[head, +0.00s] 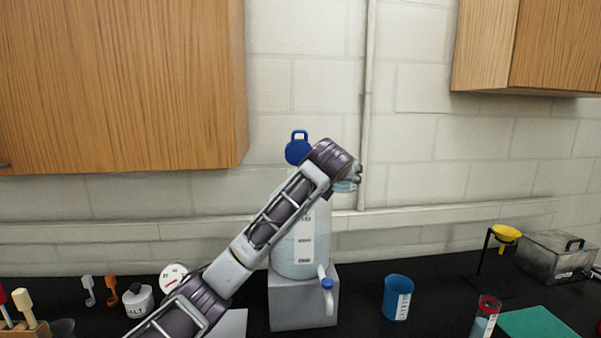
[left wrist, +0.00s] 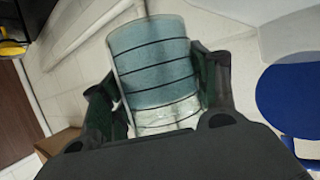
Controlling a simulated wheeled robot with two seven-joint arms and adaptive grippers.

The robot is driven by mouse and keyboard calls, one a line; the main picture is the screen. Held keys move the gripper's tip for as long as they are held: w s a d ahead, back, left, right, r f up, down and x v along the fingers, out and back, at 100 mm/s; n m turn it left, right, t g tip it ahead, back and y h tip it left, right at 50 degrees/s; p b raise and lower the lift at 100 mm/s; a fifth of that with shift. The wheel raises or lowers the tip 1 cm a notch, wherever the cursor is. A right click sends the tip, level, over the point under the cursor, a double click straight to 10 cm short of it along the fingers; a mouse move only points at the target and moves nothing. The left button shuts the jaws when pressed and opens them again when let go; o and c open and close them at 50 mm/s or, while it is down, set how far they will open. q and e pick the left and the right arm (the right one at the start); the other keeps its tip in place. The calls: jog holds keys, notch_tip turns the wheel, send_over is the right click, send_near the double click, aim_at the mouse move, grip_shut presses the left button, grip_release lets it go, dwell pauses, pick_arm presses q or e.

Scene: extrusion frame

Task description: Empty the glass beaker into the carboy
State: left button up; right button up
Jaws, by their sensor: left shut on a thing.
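The carboy (head: 299,252) is a large clear vessel with a white label and a blue-handled spigot, standing on a grey block (head: 303,300). Its round blue lid (head: 298,151) stands raised at the top and also shows at the right of the left wrist view (left wrist: 290,96). My left gripper (head: 355,178) is above the carboy's upper right side, shut on the glass beaker (left wrist: 157,72). The beaker has dark ring marks and holds bluish liquid. In the head view only a small part of the beaker (head: 344,187) shows; my wrist hides the rest and the carboy's mouth.
On the black counter stand a blue cup (head: 397,297), a red-rimmed container (head: 487,316), a green mat (head: 535,323), a yellow funnel (head: 506,233) on a stand and a metal box (head: 553,258). A salt jar (head: 138,300) and a dial (head: 173,276) are at left. Wooden cabinets (head: 120,80) hang above.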

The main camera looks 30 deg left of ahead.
pick_arm(q)
jog(key=shift+w+a, duration=0.1)
jog(key=shift+a+r+n+h, duration=0.2)
jog(key=shift+n+h, duration=0.2)
jog(key=shift+s+a+r+n+t+h, duration=0.35)
jog(key=shift+a+r+n, duration=0.1)
jog(key=shift+n, duration=0.15)
jog(key=shift+a, duration=0.15)
jog(key=shift+a+r+n+b, duration=0.25)
jog(key=shift+n+b, duration=0.15)
jog(key=shift+b, duration=0.15)
jog(key=shift+s+a+r+n+t+h+b, duration=0.15)
jog(key=shift+r+n+t+h+b, duration=0.1)
jog(key=shift+r, duration=0.2)
jog(key=shift+s+a+r+n+t+h+b, duration=0.1)
jog(key=shift+a+r+n+h+b, duration=0.1)
jog(key=shift+r, duration=0.2)
notch_tip(320, 180, up, 10)
jog(key=a+n+t+h+p, duration=0.1)
jog(key=n+p, duration=0.1)
jog(key=n, duration=0.1)
jog(key=shift+s+a, duration=0.15)
jog(key=shift+a, duration=0.05)
